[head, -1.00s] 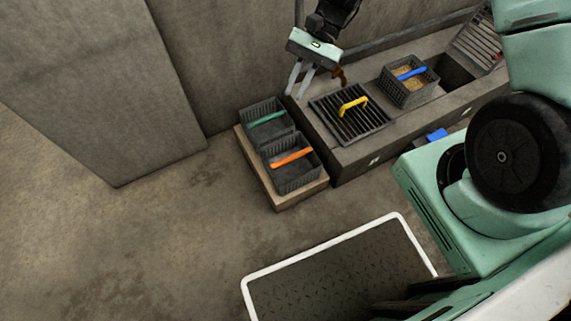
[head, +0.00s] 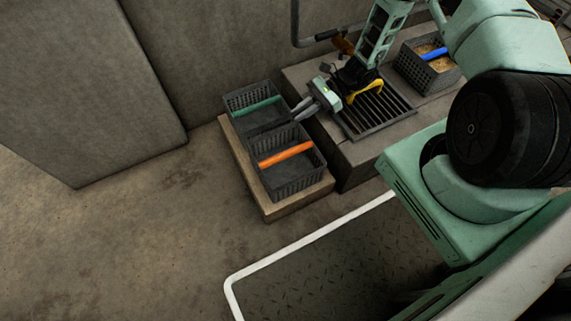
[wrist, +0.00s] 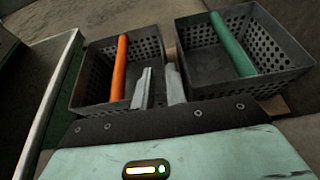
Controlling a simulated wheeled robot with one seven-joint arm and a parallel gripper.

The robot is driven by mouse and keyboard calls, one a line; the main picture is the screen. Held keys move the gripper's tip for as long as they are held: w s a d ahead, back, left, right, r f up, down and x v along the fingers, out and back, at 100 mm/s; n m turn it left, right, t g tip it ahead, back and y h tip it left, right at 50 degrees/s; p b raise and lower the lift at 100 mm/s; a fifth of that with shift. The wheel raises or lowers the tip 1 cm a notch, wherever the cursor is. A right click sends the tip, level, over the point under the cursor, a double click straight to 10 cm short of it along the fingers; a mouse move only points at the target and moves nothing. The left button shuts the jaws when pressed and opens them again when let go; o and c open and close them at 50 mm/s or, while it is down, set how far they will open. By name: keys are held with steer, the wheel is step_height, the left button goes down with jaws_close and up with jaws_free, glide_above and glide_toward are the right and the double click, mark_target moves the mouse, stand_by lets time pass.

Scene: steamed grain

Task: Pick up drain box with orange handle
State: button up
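The drain box with the orange handle (head: 286,154) is a dark perforated basket on a low wooden platform in the head view. It also shows at the left of the wrist view (wrist: 119,70), and looks empty. My gripper (head: 279,126) reaches in from the right, its fingers over the area between this box and the box with the green handle. In the wrist view the two fingertips (wrist: 158,82) are apart with nothing between them, pointing at the near side between the two boxes. The orange handle is clear of the fingers.
The box with the green handle (head: 252,105) stands beside it on the platform (head: 285,208). A stone counter (head: 362,153) bears a grate with a yellow handle (head: 368,93) and a grain-filled box with a blue handle (head: 434,54). Open floor lies left.

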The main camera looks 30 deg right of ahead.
steer(key=b+x, duration=0.2)
steer(key=x, duration=0.1)
steer(key=b+x, duration=0.2)
steer(key=x, duration=0.2)
steer(key=shift+w+f, duration=0.15)
steer(key=shift+f, duration=0.15)
steer(key=shift+a+r, duration=0.1)
steer(key=shift+a, duration=0.1)
jaws_close()
steer(key=shift+r, duration=0.1)
stand_by(1.1)
